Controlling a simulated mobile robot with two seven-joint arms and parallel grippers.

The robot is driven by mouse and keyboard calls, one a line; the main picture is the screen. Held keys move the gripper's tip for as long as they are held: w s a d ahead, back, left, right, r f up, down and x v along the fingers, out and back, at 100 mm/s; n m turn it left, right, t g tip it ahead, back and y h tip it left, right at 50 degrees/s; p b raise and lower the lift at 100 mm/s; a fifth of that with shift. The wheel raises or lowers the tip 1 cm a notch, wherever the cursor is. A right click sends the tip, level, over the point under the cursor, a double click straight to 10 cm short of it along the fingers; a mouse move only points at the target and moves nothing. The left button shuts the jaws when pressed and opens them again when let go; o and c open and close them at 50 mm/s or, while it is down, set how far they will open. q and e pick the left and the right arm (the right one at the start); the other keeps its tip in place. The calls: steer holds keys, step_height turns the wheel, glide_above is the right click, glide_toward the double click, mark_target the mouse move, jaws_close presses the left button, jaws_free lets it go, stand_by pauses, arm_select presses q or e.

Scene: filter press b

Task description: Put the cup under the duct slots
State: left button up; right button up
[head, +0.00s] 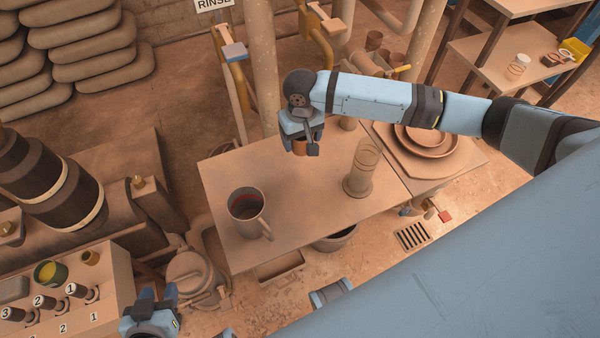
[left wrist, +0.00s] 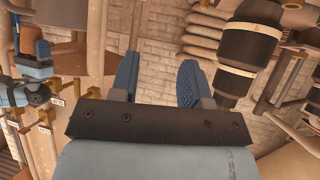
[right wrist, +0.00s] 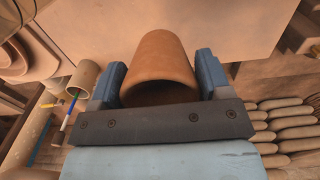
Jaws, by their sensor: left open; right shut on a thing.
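My right gripper (head: 303,146) is shut on a brown clay cup (head: 300,147) above the far edge of the tan table. In the right wrist view, the cup (right wrist: 163,62) sits between the two fingers, with its dark opening toward the palm. My left gripper (head: 160,296) is low at the bottom left, beside the numbered panel. In the left wrist view, its fingers (left wrist: 158,85) are apart with nothing between them. I cannot make out the duct slots for certain in any view.
The tan table (head: 310,195) bears a large mug (head: 246,212) at left and a clear ribbed cylinder (head: 361,170) at right. Brown plates (head: 428,138) stand farther right. Upright pipes (head: 262,65) rise behind the table. The table's middle is clear.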

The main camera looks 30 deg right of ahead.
step_height(320, 180, down, 15)
steer(key=b, duration=0.3)
steer(key=shift+r, duration=0.1)
steer(key=o, duration=1)
